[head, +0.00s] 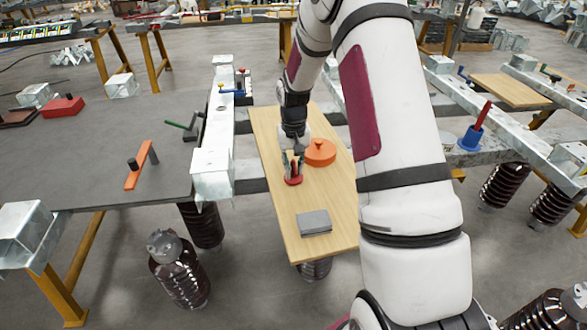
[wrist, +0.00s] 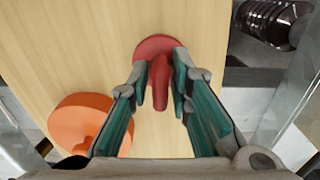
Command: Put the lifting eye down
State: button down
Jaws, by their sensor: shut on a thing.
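The lifting eye looks to be the red piece with a round flat disc and a narrow stem (wrist: 154,46). In the wrist view its stem lies between the two fingers of my gripper (wrist: 161,78), which is shut on it. In the head view the red disc (head: 293,181) shows just below my gripper (head: 292,163), over the middle of a light wooden board (head: 324,249). I cannot tell whether the disc touches the board. The fingers hide part of the stem.
An orange round lidded piece (head: 320,152) is close by on the right, and shows at left in the wrist view (wrist: 80,122). A grey block (head: 314,223) lies nearer on the board. Bare wood lies between. Metal beams (head: 213,165) flank the board.

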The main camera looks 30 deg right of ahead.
jog(key=shift+f, duration=0.25)
jog(key=c, duration=1.5)
grip_release()
jog(key=shift+f, duration=0.15)
jog(key=shift+o, duration=0.2)
